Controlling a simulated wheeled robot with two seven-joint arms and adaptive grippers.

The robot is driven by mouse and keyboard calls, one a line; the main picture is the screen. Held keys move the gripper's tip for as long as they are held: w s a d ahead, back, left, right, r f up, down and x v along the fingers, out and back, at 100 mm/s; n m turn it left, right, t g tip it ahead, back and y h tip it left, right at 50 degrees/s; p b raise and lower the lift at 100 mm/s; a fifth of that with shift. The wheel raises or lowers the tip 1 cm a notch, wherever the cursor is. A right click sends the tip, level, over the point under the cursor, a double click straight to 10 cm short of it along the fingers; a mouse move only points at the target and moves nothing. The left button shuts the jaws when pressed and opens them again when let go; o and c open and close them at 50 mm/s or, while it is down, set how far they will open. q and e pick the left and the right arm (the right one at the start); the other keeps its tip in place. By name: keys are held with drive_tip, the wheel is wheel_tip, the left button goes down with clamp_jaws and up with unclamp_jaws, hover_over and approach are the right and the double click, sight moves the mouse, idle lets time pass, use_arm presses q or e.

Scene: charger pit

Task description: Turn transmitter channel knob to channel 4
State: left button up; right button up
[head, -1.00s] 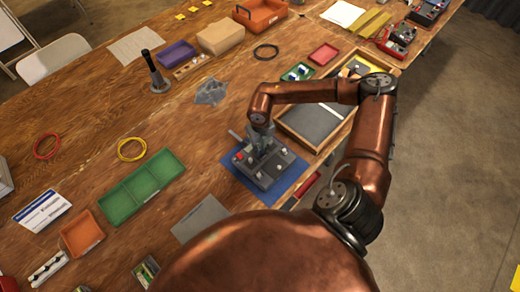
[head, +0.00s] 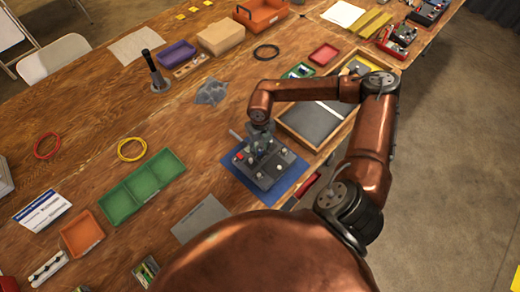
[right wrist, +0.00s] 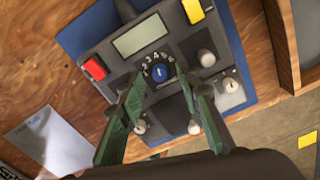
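The grey transmitter (head: 274,172) lies on a blue mat (head: 295,191) near the table's front edge. In the right wrist view its round blue channel knob (right wrist: 160,72) sits below a pale display (right wrist: 140,35), with a ring of numbers around its upper side. The knob has a small white mark; I cannot tell for sure which number it points at. My right gripper (right wrist: 162,84) is open, its green fingers on either side of the knob, apart from it. In the head view the right gripper (head: 262,138) is over the transmitter. My left gripper is not in view.
The transmitter also carries a red switch (right wrist: 95,68), a yellow switch (right wrist: 193,11) and sticks, including a grey knob (right wrist: 206,57) close to the right finger. A wooden tray (head: 318,147) stands right of it. A green tray (head: 122,206) is at the left.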

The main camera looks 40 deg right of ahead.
sight(260, 152)
wheel_tip(260, 152, up, 11)
drive_tip(key=shift+f, duration=0.15)
drive_tip(key=shift+f, duration=0.1)
idle(0.6)
